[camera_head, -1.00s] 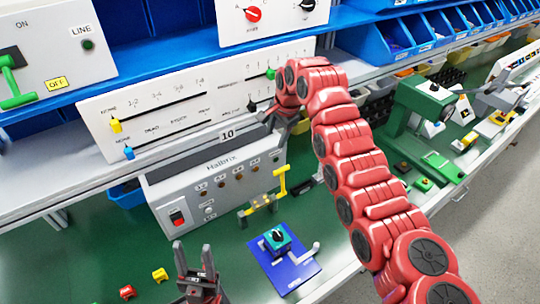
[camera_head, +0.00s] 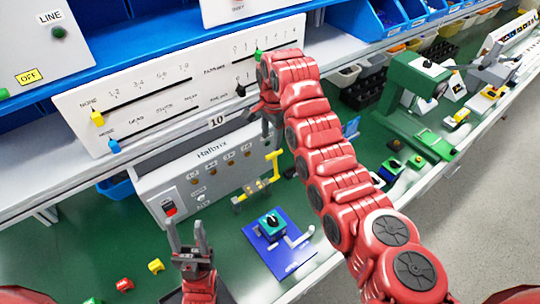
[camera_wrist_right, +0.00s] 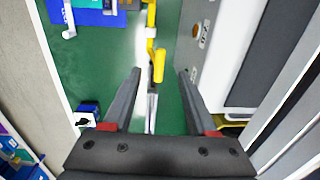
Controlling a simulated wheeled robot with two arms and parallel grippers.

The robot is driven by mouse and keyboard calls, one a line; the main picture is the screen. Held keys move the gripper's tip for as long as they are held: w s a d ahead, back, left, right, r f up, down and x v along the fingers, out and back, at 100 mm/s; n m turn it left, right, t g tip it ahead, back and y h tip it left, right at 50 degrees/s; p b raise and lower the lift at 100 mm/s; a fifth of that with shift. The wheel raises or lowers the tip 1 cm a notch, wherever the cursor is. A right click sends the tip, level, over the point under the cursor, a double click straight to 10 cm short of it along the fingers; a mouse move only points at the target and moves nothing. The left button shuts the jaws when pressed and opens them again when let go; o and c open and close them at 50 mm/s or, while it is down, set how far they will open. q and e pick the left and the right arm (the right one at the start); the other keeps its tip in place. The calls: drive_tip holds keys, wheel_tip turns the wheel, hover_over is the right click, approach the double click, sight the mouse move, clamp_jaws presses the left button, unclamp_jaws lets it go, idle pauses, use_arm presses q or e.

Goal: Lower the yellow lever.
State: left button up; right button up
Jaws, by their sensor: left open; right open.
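The yellow lever (camera_head: 274,165) stands upright from a small yellow and grey base on the green bench, in front of the grey Hallbrix box (camera_head: 205,170). In the right wrist view the yellow lever (camera_wrist_right: 158,65) appears in the gap between the fingertips, with its handle end toward the camera. My right gripper (camera_head: 268,115) is above the lever, partly hidden by its own red arm. In the wrist view, the right gripper (camera_wrist_right: 159,73) has its fingers apart with nothing held. My left gripper (camera_head: 186,235) is open and empty over the bench, fingers pointing up in the picture.
A blue plate (camera_head: 285,250) with a teal rotary switch (camera_head: 271,224) lies in front of the lever. A white slider panel (camera_head: 150,95) is behind. A green machine (camera_head: 405,90) stands right. Red and yellow blocks (camera_head: 156,265) lie at the front left.

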sight(270, 154)
wheel_tip(270, 154, down, 4)
drive_tip(key=shift+a+f, duration=0.1)
drive_tip(key=shift+f, duration=0.1)
drive_tip(key=f, duration=0.1)
drive_tip(key=f+p, duration=0.1)
drive_tip(key=f, duration=0.1)
drive_tip(key=shift+w+f, duration=0.25)
drive_tip(key=shift+f, duration=0.1)
drive_tip(key=shift+f+p, duration=0.3)
drive_tip(key=shift+f, duration=0.4)
clamp_jaws()
idle(0.3)
